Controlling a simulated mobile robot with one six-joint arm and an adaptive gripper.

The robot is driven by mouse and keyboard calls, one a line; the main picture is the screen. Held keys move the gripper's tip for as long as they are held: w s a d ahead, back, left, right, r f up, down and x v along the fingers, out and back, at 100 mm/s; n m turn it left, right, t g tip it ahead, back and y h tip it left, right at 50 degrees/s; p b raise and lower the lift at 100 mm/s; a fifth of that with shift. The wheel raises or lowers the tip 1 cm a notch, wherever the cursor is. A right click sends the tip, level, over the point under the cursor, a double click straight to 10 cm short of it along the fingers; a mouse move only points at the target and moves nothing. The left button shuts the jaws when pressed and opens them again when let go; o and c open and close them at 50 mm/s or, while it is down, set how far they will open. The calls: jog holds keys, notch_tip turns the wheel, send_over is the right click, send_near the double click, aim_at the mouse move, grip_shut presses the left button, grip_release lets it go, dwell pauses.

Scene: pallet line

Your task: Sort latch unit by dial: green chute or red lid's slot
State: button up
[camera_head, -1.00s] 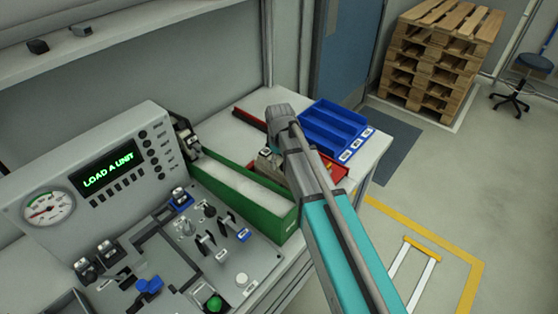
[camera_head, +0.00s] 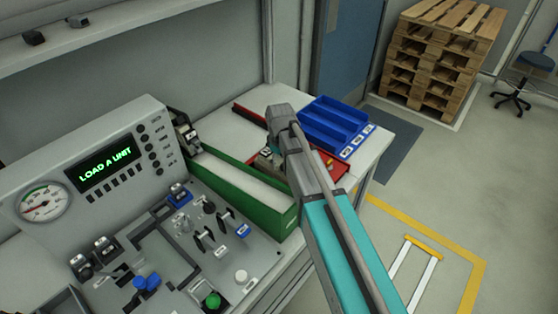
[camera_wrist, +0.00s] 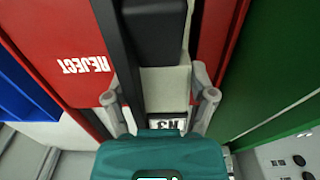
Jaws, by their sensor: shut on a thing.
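My gripper (camera_wrist: 162,98) is shut on the latch unit (camera_wrist: 165,88), a pale block with a black part and an "M3" label. In the head view my arm hides most of the gripper and unit. The red lid (camera_wrist: 55,45), marked "REJECT", lies left of the gripper in the wrist view. A dark part runs over it, and its slot cannot be made out. The green chute (camera_head: 262,215) stands in front of the gripper in the head view, and on the right in the wrist view (camera_wrist: 275,70). The dial (camera_head: 43,203) is on the console; its needle points to the lower left.
The console (camera_head: 120,200) displays "LOAD A UNIT" and carries switches and a green button (camera_head: 212,300). A blue compartment tray (camera_head: 335,125) stands on the bench behind the arm. Stacked pallets (camera_head: 445,60) and a stool (camera_head: 530,75) stand farther off on the floor.

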jog(key=o, duration=1.2)
jog(key=shift+o, duration=0.2)
jog(key=shift+r, duration=0.15)
